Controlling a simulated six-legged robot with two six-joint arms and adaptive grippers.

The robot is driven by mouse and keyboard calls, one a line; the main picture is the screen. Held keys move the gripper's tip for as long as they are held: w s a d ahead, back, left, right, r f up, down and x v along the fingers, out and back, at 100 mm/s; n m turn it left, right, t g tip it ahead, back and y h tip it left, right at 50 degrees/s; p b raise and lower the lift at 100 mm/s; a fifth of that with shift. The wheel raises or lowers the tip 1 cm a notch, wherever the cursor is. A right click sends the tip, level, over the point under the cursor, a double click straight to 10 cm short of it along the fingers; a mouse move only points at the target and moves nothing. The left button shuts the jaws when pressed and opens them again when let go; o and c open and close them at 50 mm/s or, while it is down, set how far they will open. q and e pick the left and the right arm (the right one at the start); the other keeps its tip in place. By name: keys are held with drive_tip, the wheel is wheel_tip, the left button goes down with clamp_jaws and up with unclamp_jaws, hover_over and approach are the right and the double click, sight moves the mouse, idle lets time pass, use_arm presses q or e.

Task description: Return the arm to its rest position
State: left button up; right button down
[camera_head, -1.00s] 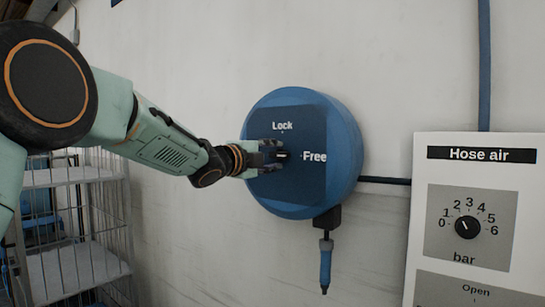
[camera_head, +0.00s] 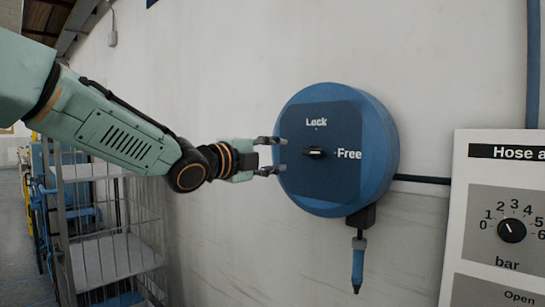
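My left arm comes in from the left, and its gripper (camera_head: 280,155) is open and empty. The gripper is just left of a round blue hose reel (camera_head: 385,150) on the wall, its fingertips at the left edge of the reel's dark blue front plate (camera_head: 345,185). A black knob (camera_head: 315,153) on the plate lies level and points toward the word Free, with Lock above it. The fingers are apart from the knob. My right gripper is not in view.
A white Hose air panel (camera_head: 460,250) with a pressure dial (camera_head: 511,230) is at the right. A blue hose nozzle (camera_head: 358,265) hangs under the reel. A wire cage trolley (camera_head: 110,250) stands at the lower left. The wall below the gripper is clear.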

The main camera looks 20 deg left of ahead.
use_arm(q)
drive_tip(key=shift+s+a, duration=0.1)
drive_tip(key=shift+s, duration=0.3)
drive_tip(key=s+d+f+n+g+y+b, duration=0.1)
drive_tip(key=s+f+n+g, duration=0.15)
drive_tip(key=f+n, duration=0.75)
drive_tip(key=s+d+f+n+g+y+b, duration=0.1)
drive_tip(key=s+f+n+g+y, duration=0.2)
drive_tip(key=f, duration=1.4)
drive_tip(key=s+d+f+n+g, duration=0.1)
drive_tip(key=s+f+n, duration=0.5)
drive_tip(key=f, duration=0.7)
drive_tip(key=s+f+n+g+y+b, duration=0.1)
drive_tip(key=s+f+g, duration=0.4)
drive_tip(key=s+f, duration=0.8)
drive_tip(key=s+f+n+g+y+b, duration=0.1)
drive_tip(key=s+f+g, duration=0.4)
drive_tip(key=s+f, duration=0.9)
drive_tip(key=s+n+b, duration=0.1)
drive_tip(key=s, duration=0.5)
drive_tip(key=shift+s+d+n, duration=0.15)
drive_tip(key=shift+s+n, duration=0.1)
drive_tip(key=shift+n, duration=0.05)
